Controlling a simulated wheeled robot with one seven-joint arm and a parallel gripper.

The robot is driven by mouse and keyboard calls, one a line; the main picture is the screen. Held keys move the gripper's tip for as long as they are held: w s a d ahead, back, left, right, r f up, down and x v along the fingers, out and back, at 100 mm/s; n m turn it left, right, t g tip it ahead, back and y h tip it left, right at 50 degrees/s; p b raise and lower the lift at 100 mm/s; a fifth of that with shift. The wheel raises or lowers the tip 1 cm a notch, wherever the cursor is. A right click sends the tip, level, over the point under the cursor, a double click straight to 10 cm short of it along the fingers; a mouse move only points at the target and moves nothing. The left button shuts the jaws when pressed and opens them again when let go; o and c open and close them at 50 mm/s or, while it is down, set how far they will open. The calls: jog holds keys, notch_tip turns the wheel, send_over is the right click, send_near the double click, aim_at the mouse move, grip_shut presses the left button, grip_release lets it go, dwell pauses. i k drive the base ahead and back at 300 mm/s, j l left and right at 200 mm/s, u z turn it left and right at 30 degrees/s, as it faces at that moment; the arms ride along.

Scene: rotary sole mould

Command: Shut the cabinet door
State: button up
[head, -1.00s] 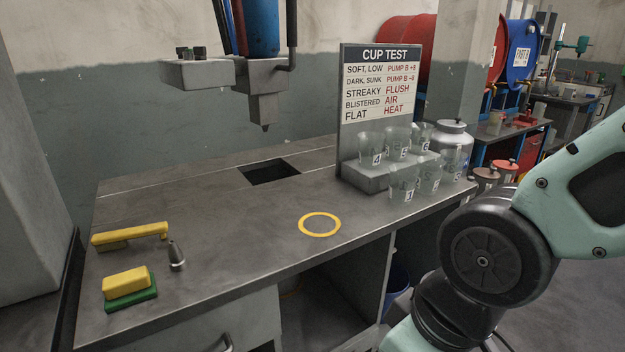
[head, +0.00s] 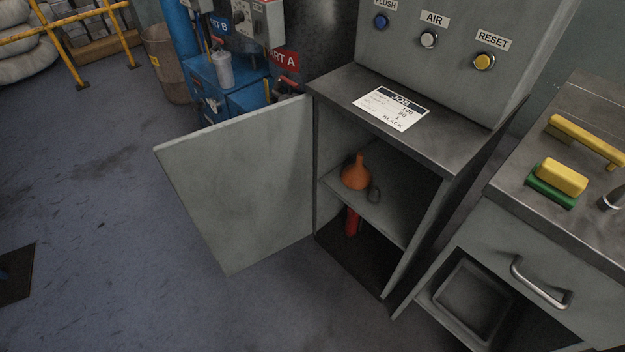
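The cabinet door (head: 240,185) is a flat grey panel. It stands wide open, swung out to the left from the left edge of the cabinet (head: 450,165). Inside the cabinet, an orange funnel (head: 356,174) and a small dark ring-like thing (head: 374,194) are on the shelf (head: 390,212). A red cylinder (head: 353,222) stands below the shelf, partly hidden. My gripper is not in view.
A control panel with buttons (head: 484,62) rises behind the cabinet top, where a job card (head: 393,108) lies. A workbench with a drawer handle (head: 540,283) stands at right. Blue equipment (head: 220,85) stands behind the door. Floor (head: 110,220) left of the door is mostly clear.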

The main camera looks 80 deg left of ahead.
aim_at(245, 182)
jog(key=k+j+u, duration=0.1)
jog(key=k+j, duration=0.65)
jog(key=j, duration=0.15)
jog(key=k+j+u, duration=0.15)
jog(key=k+j, duration=0.55)
jog(key=j, duration=0.25)
jog(key=j+u, duration=0.3)
jog(key=j, duration=1.75)
jog(key=k+j+z, duration=0.1)
jog(key=k, duration=0.3)
